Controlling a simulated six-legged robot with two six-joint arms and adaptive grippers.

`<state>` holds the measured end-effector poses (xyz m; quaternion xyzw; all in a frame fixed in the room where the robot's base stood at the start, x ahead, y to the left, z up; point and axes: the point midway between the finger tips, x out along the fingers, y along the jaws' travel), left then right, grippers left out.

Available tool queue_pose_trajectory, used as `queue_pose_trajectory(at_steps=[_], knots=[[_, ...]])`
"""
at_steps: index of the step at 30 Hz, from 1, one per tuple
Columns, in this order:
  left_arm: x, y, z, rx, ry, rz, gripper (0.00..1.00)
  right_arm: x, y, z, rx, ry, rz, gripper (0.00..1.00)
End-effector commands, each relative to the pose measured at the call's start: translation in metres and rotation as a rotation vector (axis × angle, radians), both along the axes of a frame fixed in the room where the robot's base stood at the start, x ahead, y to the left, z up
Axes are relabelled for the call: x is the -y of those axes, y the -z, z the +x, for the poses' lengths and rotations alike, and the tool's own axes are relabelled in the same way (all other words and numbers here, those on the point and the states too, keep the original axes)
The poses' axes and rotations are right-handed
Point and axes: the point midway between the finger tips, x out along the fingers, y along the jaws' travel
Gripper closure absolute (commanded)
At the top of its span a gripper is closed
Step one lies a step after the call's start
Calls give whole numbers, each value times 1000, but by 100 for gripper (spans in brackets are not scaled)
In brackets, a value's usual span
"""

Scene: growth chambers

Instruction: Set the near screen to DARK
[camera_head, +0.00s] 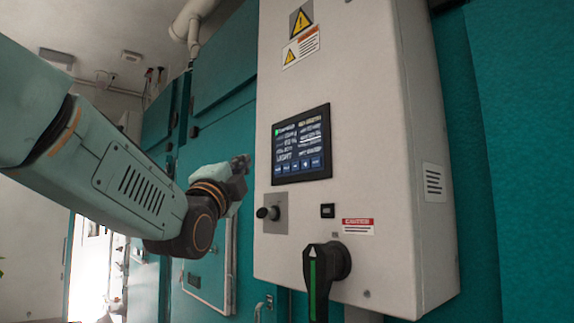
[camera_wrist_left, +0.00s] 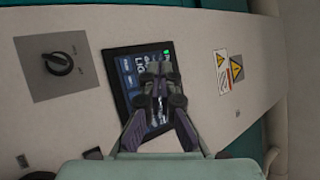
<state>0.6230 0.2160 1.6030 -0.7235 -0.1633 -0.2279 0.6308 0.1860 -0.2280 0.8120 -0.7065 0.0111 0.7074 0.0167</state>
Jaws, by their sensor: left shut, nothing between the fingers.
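The near screen (camera_head: 301,145) is a dark touch panel on the front of a pale control box, lit with rows of text, the word LIGHT and a row of blue buttons along its bottom. My left gripper (camera_head: 243,163) is shut and empty, just left of the screen in the head view. In the left wrist view, the gripper (camera_wrist_left: 160,72) lies over the screen (camera_wrist_left: 127,75) and hides much of its middle. I cannot tell whether the fingertips touch it. My right gripper is not in view.
The control box (camera_head: 375,130) carries a small black knob (camera_head: 268,213), a large black and green handle (camera_head: 318,275) and warning labels (camera_head: 301,35). Teal chamber walls (camera_head: 222,75) stand behind. A rotary switch (camera_wrist_left: 60,64) shows in the wrist view.

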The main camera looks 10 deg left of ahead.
Motion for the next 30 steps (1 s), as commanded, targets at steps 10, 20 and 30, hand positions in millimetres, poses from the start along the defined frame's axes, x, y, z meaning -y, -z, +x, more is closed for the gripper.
queue_pose_trajectory(at_steps=[10, 20, 30], knots=[[-5, 0, -9, -1, 3, 1, 100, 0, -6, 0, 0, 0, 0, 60], [4, 1, 3, 0, 2, 3, 100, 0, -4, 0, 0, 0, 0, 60], [32, -2, 38, -2, 4, 3, 100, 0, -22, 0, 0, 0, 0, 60]])
